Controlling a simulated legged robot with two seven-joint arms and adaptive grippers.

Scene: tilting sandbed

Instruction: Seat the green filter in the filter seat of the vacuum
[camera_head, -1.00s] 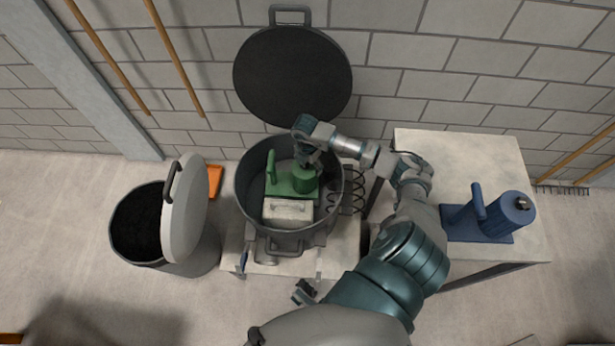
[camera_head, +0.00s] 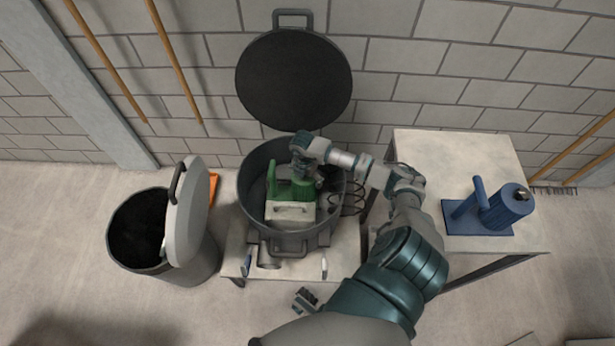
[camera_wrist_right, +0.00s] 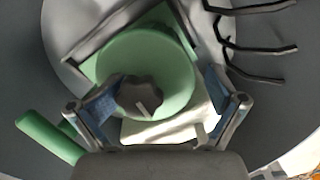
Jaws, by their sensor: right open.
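The green filter (camera_head: 300,188), with an upright handle and a round body, is inside the grey drum (camera_head: 243,190), behind a white block (camera_head: 290,212). My right gripper (camera_head: 305,172) is over the round body and covers part of it in the head view. In the right wrist view the green round top (camera_wrist_right: 172,62) carries a grey knob (camera_wrist_right: 142,96). The knob shows between the two spread fingers of my right gripper (camera_wrist_right: 155,112). A small dark part low in the head view looks like my left gripper (camera_head: 305,298); its fingers are unclear. I cannot make out the filter seat.
The drum's round dark lid (camera_head: 293,80) stands open against the wall. A blue unit (camera_head: 490,212) with a handle sits on the right table (camera_head: 450,150). A grey bin (camera_head: 140,225) with a tilted lid stands left.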

